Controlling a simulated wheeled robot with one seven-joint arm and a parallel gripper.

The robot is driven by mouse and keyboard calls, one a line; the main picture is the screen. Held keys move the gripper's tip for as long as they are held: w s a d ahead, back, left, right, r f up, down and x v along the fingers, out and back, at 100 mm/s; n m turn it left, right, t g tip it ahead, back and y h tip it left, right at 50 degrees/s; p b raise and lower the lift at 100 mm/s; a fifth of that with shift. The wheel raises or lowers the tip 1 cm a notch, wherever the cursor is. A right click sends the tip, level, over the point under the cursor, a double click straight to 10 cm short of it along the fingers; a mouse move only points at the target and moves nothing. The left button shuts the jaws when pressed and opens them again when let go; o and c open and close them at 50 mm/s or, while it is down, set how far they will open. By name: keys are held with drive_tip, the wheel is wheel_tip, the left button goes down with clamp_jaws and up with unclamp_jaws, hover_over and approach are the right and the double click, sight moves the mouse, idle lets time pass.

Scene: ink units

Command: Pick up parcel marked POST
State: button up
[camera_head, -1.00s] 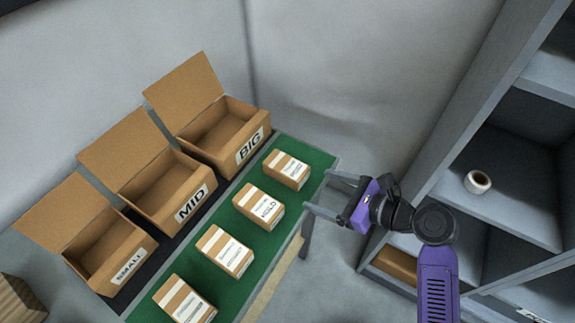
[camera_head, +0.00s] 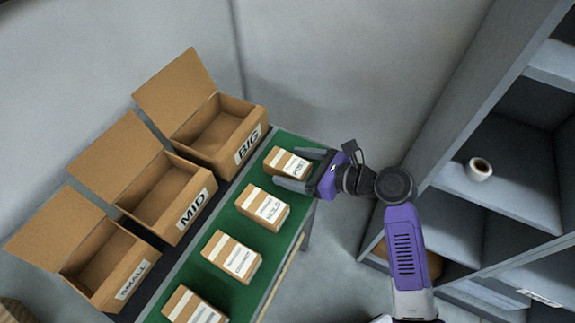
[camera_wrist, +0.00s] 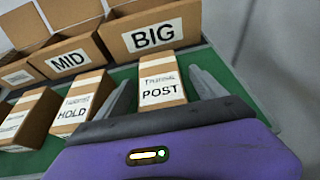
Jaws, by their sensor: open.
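The parcel marked POST (camera_head: 288,163) is a small brown box with a white label at the far end of the green mat. It also shows in the wrist view (camera_wrist: 161,82), upright, with its label facing me. My gripper (camera_head: 291,168) is open at this parcel, one finger on either side of it. In the wrist view the fingers (camera_wrist: 163,92) flank the parcel's near part, with a visible gap at the right finger. The left finger lies between the POST parcel and the HOLD parcel (camera_head: 262,207).
More labelled parcels (camera_head: 231,257) stand in a row along the green mat (camera_head: 205,288). Open cartons marked BIG (camera_head: 250,145), MID (camera_head: 192,208) and SMALL (camera_head: 130,280) stand behind them. A grey shelf (camera_head: 510,190) with a tape roll (camera_head: 479,169) is at right.

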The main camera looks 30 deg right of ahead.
drive_tip(key=shift+x, duration=1)
drive_tip(key=c, duration=1.7)
drive_tip(key=shift+r, duration=0.1)
